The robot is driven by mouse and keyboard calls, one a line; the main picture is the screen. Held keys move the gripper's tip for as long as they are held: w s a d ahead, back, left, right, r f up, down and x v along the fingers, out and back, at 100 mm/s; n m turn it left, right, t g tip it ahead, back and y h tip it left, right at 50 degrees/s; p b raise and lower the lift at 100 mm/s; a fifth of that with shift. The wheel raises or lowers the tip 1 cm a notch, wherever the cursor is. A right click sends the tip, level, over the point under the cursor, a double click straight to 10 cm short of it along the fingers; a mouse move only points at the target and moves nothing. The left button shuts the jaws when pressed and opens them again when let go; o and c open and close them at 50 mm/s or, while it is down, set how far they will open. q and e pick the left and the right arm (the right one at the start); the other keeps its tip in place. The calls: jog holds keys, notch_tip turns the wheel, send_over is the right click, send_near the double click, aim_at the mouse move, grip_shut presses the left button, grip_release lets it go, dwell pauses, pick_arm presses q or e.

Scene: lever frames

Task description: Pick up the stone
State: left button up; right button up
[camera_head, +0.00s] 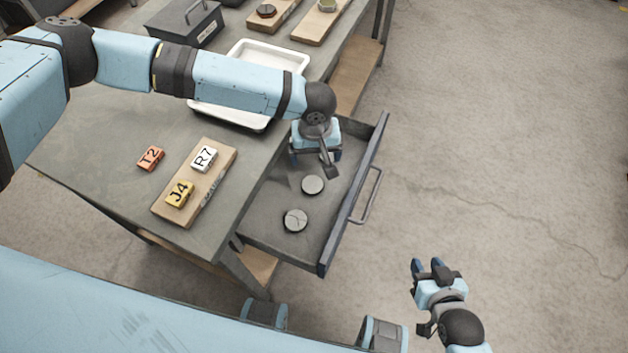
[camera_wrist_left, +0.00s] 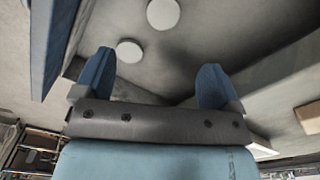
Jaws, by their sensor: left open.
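Two round, flat grey stones lie apart on the floor of the open drawer (camera_head: 270,235). The nearer stone (camera_head: 295,220) has dark crack-like lines; the farther one (camera_head: 312,185) looks plainer. Two pale discs also show in the left wrist view, a higher disc (camera_wrist_left: 163,14) and a lower disc (camera_wrist_left: 129,51) near the left finger. My left gripper (camera_head: 316,158) points down at the far end of the drawer, open with nothing between its fingers (camera_wrist_left: 156,68). My right gripper (camera_head: 427,265) hangs over the floor, right of the drawer, with its fingers apart and empty.
The drawer front with its handle (camera_head: 368,197) sticks out over clear floor. On the bench (camera_head: 100,140) are a wooden board (camera_head: 217,185) with lettered blocks, an orange block (camera_head: 151,158), a white tray (camera_head: 262,53) under my left arm and a dark toolbox (camera_head: 183,22).

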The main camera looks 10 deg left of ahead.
pick_arm(q)
jog(key=b, duration=0.1)
send_over(312, 186)
jog(key=f, duration=0.9)
jog(key=shift+d, duration=0.35)
jog(key=shift+a+f, duration=0.15)
jog(key=shift+f, duration=1.2)
jog(key=shift+a+f, duration=0.15)
jog(key=shift+f, duration=1.2)
jog(key=shift+c, duration=0.2)
jog(key=c, duration=1)
